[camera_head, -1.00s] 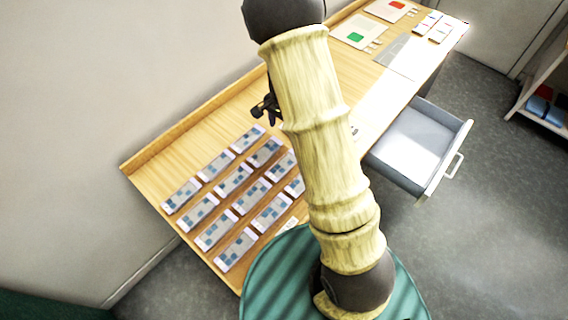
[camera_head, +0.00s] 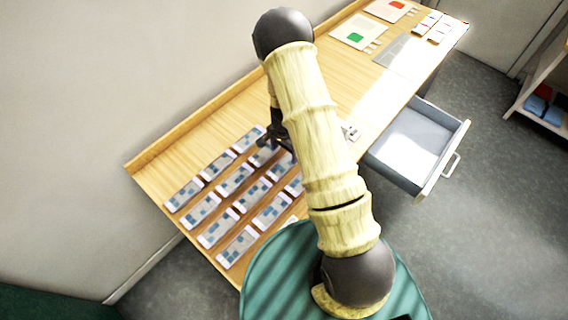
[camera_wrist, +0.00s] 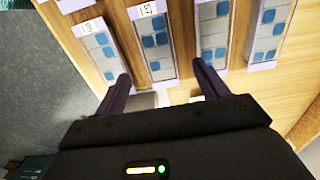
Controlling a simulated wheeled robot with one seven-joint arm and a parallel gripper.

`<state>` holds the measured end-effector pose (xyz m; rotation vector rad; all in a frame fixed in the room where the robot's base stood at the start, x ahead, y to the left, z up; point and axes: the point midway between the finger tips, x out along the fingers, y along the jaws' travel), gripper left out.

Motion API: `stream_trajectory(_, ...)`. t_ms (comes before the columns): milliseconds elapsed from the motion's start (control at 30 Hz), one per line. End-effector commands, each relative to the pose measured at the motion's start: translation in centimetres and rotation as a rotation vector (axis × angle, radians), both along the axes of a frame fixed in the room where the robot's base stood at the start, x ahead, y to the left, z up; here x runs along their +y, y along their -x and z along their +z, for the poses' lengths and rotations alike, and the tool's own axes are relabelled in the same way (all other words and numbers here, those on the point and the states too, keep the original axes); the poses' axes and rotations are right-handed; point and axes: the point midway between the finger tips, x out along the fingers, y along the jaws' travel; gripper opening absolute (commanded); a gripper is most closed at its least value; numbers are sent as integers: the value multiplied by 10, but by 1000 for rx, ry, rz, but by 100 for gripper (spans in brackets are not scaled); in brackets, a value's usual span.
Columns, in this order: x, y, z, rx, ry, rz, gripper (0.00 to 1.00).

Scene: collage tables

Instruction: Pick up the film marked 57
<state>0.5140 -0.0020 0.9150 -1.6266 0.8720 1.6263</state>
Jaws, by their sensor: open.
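Several pale film strips with blue squares (camera_head: 236,180) lie in rows on the wooden table. My gripper (camera_head: 275,140) is over the far right part of these rows and partly hides strips there. In the wrist view my open gripper (camera_wrist: 160,72) has its two fingers apart, with one labelled strip (camera_wrist: 153,45) showing between and beyond their tips. Another labelled strip (camera_wrist: 98,48) is left of it, and two more strips (camera_wrist: 213,35) and (camera_wrist: 268,32) are to the right.
An open grey drawer (camera_head: 410,148) sticks out from the table's right side. A shelf (camera_head: 541,112) stands at the far right. The table's back edge is raised.

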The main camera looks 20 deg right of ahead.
Motion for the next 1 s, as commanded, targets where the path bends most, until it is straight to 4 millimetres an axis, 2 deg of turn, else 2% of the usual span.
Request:
stream_trajectory(267,0,1,-4,2,0,-1,73)
stream_trajectory(700,2,4,-48,2,1,2,73)
stream_trajectory(1000,3,4,-52,0,0,3,73)
